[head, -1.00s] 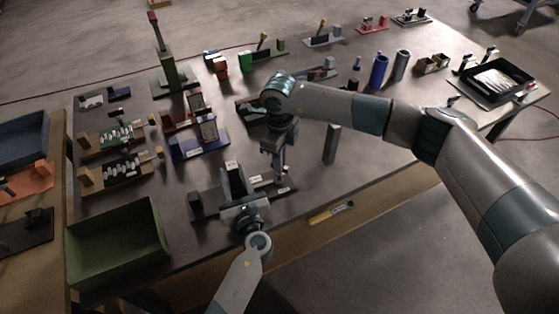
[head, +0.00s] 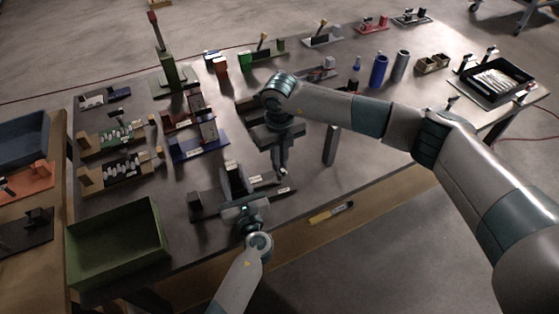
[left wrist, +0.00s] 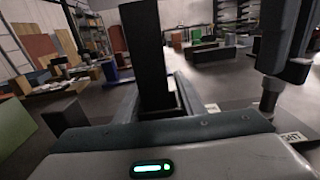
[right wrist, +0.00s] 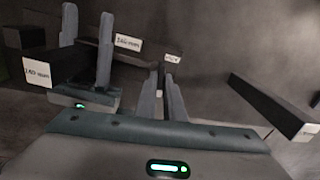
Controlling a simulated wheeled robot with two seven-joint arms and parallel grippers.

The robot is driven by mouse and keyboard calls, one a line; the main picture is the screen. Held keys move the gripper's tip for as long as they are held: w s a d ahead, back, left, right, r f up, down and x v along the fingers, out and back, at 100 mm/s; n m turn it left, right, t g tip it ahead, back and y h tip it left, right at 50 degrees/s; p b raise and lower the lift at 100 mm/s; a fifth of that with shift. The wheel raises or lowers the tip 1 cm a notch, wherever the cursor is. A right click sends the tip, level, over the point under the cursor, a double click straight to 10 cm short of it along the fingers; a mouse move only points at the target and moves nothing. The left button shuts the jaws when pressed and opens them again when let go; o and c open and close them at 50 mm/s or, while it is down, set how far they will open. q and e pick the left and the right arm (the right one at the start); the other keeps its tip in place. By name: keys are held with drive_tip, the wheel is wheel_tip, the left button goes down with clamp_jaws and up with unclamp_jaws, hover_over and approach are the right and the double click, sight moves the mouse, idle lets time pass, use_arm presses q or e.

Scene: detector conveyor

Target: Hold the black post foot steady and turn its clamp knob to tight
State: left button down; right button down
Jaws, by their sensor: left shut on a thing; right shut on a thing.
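The black post foot (head: 236,181) stands near the table's front edge, its upright rising from a long dark base (head: 200,208). My left gripper (head: 243,202) reaches in from the front and is shut on the upright, which also shows between its fingers in the left wrist view (left wrist: 149,60). My right gripper (head: 282,175) points down at the right side of the foot and is shut on the clamp knob there. In the right wrist view its fingers (right wrist: 167,103) are close together; the knob itself is mostly hidden. A white label (head: 283,190) lies beside it.
A blue fixture (head: 198,149) is behind the foot. A green bin (head: 118,242) sits at the front left. A yellow-handled tool (head: 331,213) is at the front edge.

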drive_tip(key=shift+m, duration=0.6)
drive_tip(key=c, duration=1.9)
unclamp_jaws()
drive_tip(key=shift+o, duration=0.2)
wheel_tip(320, 180, up, 12)
